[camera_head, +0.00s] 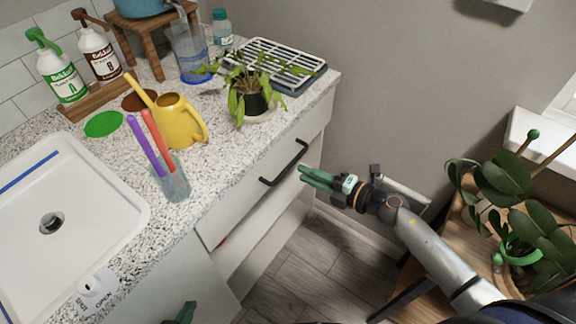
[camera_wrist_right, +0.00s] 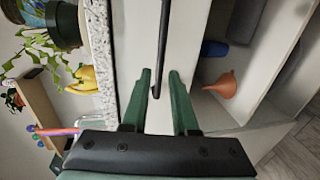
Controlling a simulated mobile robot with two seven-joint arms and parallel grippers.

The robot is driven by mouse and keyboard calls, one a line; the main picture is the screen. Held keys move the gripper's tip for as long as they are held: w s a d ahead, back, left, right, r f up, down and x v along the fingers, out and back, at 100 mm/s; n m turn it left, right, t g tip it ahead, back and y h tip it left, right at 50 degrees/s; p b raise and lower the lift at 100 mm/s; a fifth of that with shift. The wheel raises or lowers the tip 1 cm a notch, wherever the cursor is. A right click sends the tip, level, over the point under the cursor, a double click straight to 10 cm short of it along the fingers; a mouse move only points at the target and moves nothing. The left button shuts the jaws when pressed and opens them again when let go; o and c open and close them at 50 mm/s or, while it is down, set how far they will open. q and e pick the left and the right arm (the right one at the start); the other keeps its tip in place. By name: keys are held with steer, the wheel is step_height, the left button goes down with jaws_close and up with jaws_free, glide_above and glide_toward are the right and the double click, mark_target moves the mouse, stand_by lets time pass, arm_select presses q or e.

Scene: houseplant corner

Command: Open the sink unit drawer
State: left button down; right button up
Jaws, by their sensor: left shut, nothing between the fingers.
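The sink unit drawer has a pale front (camera_head: 240,197) below the speckled counter and looks shut. Its black bar handle (camera_head: 285,163) also shows in the right wrist view (camera_wrist_right: 163,45). My right gripper (camera_head: 303,173) is open beside the handle, to its right in the head view. In the right wrist view its green fingers (camera_wrist_right: 160,72) lie either side of the handle's lower end; the handle is not gripped. I cannot tell how deep it sits between them. My left gripper (camera_head: 183,313) is shut at the bottom edge, mostly out of frame.
On the counter stand a potted plant (camera_head: 255,102), a yellow watering can (camera_head: 178,122) and a sink (camera_head: 70,215). A wooden plant stand (camera_head: 440,262) is at right.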

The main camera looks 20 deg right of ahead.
mark_target(288, 166)
steer(key=x, duration=0.6)
steer(key=shift+w+a+b, duration=0.15)
steer(key=shift+w+b, duration=0.05)
steer(key=shift+b, duration=0.1)
jaws_close()
stand_by(1.1)
